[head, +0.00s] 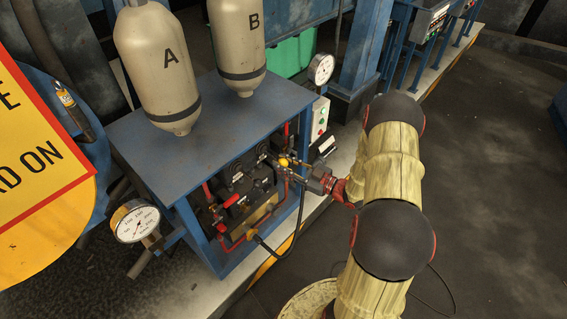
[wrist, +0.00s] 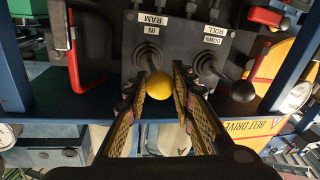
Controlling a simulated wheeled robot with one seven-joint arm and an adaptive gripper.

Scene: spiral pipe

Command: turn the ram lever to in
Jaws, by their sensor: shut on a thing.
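The ram lever (wrist: 158,86) has a yellow ball knob and rises from a round black boot on a grey panel. The label beside it reads IN and RAM, upside down in the wrist view. In the head view its yellow knob (head: 283,162) shows at the front of the blue valve stand. My gripper (wrist: 160,80) has one finger on each side of the knob and is shut on it. In the head view my gripper (head: 292,166) reaches the panel from the right.
A second lever with a black knob (wrist: 237,91), labelled ROLL and DOWN, stands right of the ram lever in the wrist view. Tanks A (head: 157,65) and B (head: 238,45) stand on the blue table (head: 215,125). Gauges (head: 136,221) and red-handled valves (head: 233,201) are nearby.

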